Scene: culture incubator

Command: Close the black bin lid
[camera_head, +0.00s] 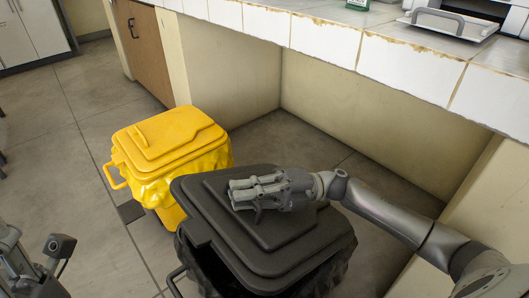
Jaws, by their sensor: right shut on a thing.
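The black bin (195,272) stands on the floor at the lower middle. Its black lid (300,238) lies over the top, close to level, with a raised stepped centre. A dark gap shows along its left front side, and I cannot tell if it is fully seated. My right gripper (236,194) reaches in from the right and lies low over the lid's middle, shut on the lid; its fingers hide the exact grip. Parts of my left arm (48,262) show at the lower left edge, but its fingertips are not clear.
A yellow bin (165,145) with its lid on stands behind and left of the black bin. A white tiled counter (330,40) runs above at the back, with a wall below it. Grey tiled floor on the left is clear.

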